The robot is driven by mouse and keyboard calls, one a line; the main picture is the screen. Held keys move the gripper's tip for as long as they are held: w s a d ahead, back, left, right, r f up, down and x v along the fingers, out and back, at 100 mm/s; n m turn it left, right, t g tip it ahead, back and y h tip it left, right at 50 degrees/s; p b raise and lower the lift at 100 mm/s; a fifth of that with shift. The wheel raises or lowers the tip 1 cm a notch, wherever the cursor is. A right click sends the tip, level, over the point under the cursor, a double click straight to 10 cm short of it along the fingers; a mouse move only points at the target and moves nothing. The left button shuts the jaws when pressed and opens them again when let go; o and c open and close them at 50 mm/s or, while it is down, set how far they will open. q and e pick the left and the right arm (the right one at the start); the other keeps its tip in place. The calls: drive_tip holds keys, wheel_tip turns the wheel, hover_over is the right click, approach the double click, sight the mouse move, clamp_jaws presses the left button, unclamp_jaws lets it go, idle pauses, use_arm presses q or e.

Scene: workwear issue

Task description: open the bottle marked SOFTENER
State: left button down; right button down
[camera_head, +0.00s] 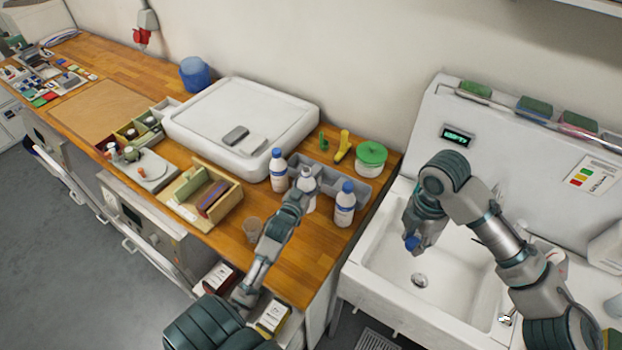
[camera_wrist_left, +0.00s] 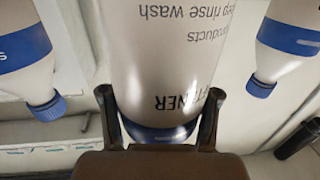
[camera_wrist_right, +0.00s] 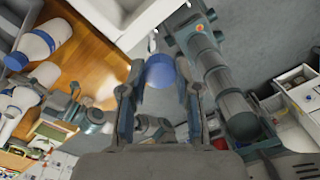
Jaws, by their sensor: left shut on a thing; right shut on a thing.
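The SOFTENER bottle (camera_head: 308,186) is white and stands upright between two similar bottles at the counter's right end. Its label, partly hidden, ends in "NER" in the left wrist view (camera_wrist_left: 175,60). No blue cap shows on its top. My left gripper (camera_head: 298,197) is shut around this bottle; its two fingers (camera_wrist_left: 160,105) lie on either side of it. My right gripper (camera_head: 414,232) is over the sink, shut on a blue cap (camera_head: 412,243), which also shows between its fingers in the right wrist view (camera_wrist_right: 160,71).
Blue-capped bottles (camera_head: 279,172) and (camera_head: 344,208) stand close on either side of the held bottle. A green-lidded tub (camera_head: 371,157) is behind. A clear cup (camera_head: 252,228) stands nearer the front edge. The sink basin (camera_head: 440,262) is open below my right gripper.

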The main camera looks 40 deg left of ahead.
use_arm(q)
drive_tip(key=w+a+f, duration=0.1)
drive_tip(key=f, duration=0.1)
drive_tip(key=w+a+f, duration=0.1)
drive_tip(key=w, duration=0.1)
drive_tip(key=shift+w+a+f, duration=0.15)
drive_tip(key=shift+w+f, duration=0.05)
drive_tip(key=shift+f, duration=0.2)
drive_tip(key=shift+c, duration=1.2)
unclamp_jaws()
